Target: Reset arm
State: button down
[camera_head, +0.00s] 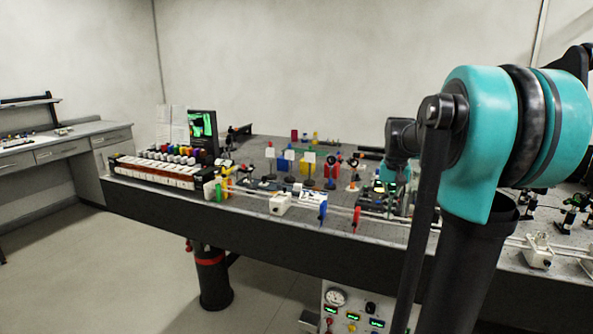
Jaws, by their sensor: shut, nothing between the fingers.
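My arm rises at the right in the head view, with a large teal joint and black links in the foreground. Its far end reaches over the optical bench (340,231), where a dark joint and a teal wrist point downward. My gripper (398,206) is below that wrist, small and dark against the bench parts. It is shut with nothing in it. The black link in front hides part of the bench just right of it.
Several optical parts stand close around the gripper, with a red mount (356,219) and a blue mount (323,212) to its left. A white rail carriage (280,204) sits on the front rail. A screen (203,130) stands at the back left. The floor at left is clear.

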jog(key=s+a+f+n+t, duration=0.2)
jog(key=s+a+f, duration=0.2)
jog(key=s+f, duration=0.6)
jog(key=s+a+f+n+t, duration=0.1)
jog(key=s+a+f, duration=0.4)
jog(key=s+f, duration=0.5)
jog(key=shift+f+n+t, duration=0.2)
jog(key=shift+n+t, duration=0.2)
jog(key=shift+n, duration=0.2)
